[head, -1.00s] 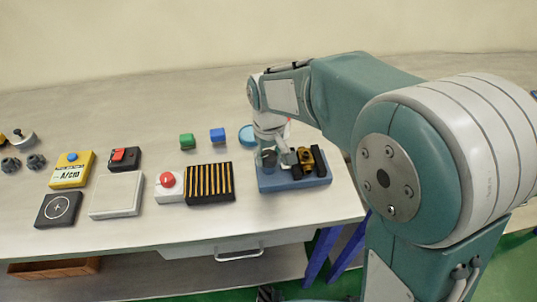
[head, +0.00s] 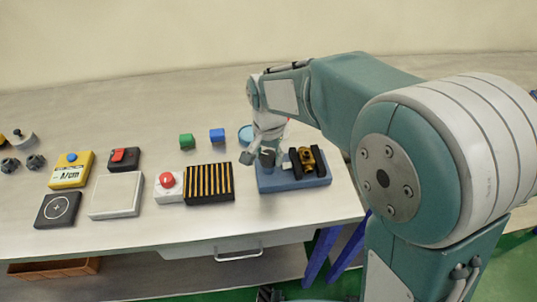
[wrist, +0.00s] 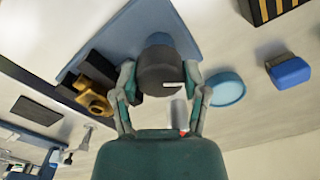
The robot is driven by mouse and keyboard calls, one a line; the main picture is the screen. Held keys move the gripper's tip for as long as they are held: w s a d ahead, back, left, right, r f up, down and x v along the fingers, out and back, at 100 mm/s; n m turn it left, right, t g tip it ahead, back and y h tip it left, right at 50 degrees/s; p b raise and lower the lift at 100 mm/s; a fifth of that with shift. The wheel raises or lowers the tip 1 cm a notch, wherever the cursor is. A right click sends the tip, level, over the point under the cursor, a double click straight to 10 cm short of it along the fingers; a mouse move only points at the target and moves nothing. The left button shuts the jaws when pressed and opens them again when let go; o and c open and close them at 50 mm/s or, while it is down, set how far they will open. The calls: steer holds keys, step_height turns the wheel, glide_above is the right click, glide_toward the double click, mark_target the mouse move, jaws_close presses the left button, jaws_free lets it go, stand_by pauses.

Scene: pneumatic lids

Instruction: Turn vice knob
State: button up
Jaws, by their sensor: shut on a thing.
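The vice has a blue base (head: 292,184) near the right end of the bench. A brass-coloured fitting (head: 307,158) sits at its black jaws; the fitting also shows in the wrist view (wrist: 92,99). The dark grey round vice knob (wrist: 160,68) stands at the other end of the base and has a white mark on its rim. My gripper (wrist: 162,84) is shut on the knob, with one finger on each side. In the head view my gripper (head: 260,158) is over the left part of the vice, and the arm partly hides the knob.
A black-and-yellow striped block (head: 209,184) and a red button box (head: 169,186) stand left of the vice. A blue round dish (head: 246,134), a blue block (head: 217,135) and a green block (head: 187,141) lie behind. The bench's front edge is close.

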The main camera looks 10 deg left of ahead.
steer(key=m, duration=0.6)
steer(key=shift+m, duration=0.3)
steer(key=m, duration=0.6)
stand_by(0.4)
steer(key=o, duration=0.9)
steer(key=shift+o, duration=1.2)
steer(key=shift+a, duration=0.2)
steer(key=shift+d, duration=0.1)
